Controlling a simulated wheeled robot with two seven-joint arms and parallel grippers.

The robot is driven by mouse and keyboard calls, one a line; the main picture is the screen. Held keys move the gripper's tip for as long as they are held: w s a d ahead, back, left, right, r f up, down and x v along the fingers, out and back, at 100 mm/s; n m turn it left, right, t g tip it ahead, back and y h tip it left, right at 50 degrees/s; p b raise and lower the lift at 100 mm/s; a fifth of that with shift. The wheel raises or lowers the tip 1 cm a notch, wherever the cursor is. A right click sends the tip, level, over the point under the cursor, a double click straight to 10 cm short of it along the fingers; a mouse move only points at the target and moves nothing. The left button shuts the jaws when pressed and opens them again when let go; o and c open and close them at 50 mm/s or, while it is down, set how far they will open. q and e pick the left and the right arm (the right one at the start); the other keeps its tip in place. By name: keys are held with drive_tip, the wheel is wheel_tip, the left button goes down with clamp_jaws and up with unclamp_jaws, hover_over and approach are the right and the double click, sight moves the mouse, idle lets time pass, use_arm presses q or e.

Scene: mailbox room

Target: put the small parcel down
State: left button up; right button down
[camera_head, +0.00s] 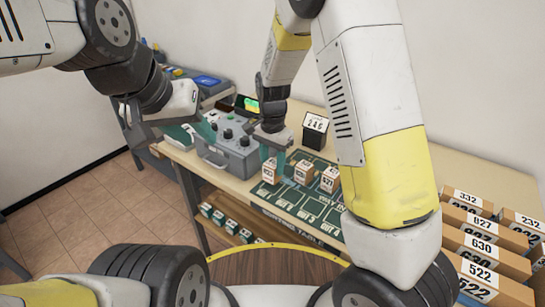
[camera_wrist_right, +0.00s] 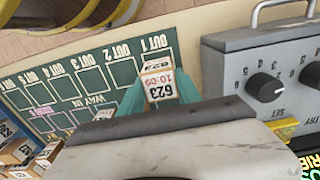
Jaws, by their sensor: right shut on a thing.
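My right gripper (camera_head: 276,158) is shut on a small parcel (camera_head: 270,174), a white-topped brown box. In the right wrist view the parcel (camera_wrist_right: 158,82) is labelled 623 and 10:09, between the teal fingers (camera_wrist_right: 155,92). It is upright at the OUT 1 end of the green sorting mat (camera_head: 290,208); I cannot tell whether its base touches the mat. The mat also shows in the wrist view (camera_wrist_right: 85,75). My left gripper (camera_head: 192,130) is open and empty, left of the grey control box.
Two small parcels (camera_head: 304,172) (camera_head: 330,180) stand on the mat to the right. The grey control box (camera_head: 232,152) with knobs is close beside the right gripper. A black number display (camera_head: 315,130) stands behind. Larger brown boxes (camera_head: 488,262) are stacked at the right.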

drive_tip(key=shift+f, duration=1.3)
drive_tip(key=shift+f, duration=0.1)
drive_tip(key=c, duration=0.8)
unclamp_jaws()
drive_tip(key=shift+c, duration=0.2)
